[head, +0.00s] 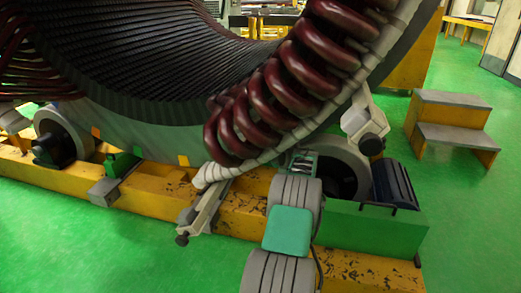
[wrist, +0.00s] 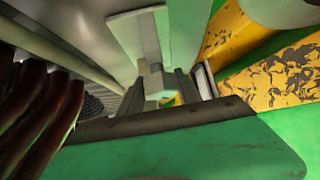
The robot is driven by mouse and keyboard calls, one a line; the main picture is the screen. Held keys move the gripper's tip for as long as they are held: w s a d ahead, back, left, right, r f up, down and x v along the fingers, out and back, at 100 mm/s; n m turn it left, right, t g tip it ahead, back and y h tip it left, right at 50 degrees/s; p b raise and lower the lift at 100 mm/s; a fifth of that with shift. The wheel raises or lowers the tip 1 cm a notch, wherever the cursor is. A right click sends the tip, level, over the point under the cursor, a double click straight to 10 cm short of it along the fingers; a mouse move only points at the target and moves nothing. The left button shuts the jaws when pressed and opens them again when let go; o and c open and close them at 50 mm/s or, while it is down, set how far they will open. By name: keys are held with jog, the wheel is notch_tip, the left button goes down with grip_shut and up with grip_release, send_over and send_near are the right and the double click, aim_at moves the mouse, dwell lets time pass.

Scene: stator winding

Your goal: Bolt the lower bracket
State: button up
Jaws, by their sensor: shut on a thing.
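The lower bracket (head: 208,208) is a grey angled arm at the low end of the white-wrapped ring (head: 250,165), with a dark knob at its outer end. A second grey bracket (head: 362,122) sits higher at the right. My gripper (head: 303,163) is at the right of the coils, apart from the lower bracket in the picture. In the wrist view, my dark fingers (wrist: 158,88) are shut on a small pale grey piece (wrist: 154,80). I cannot tell whether it is a bolt. Its far end is unclear.
The stator's dark red coils (head: 265,105) bulge close beside my gripper. A yellow worn beam (head: 160,205) carries rollers (head: 62,138) and a green motor base (head: 375,228). Yellow-sided steps (head: 455,115) stand at the right. Green floor (head: 110,255) is open at the front left.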

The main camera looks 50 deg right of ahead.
grip_shut()
dwell(0.3)
jog(key=shift+f+m+t, duration=0.15)
jog(key=shift+m+t, duration=0.55)
jog(key=shift+t, duration=0.2)
jog(key=shift+m+t+h, duration=0.3)
jog(key=shift+m+t, duration=0.9)
jog(key=o, duration=0.6)
grip_release()
jog(key=shift+o, duration=0.2)
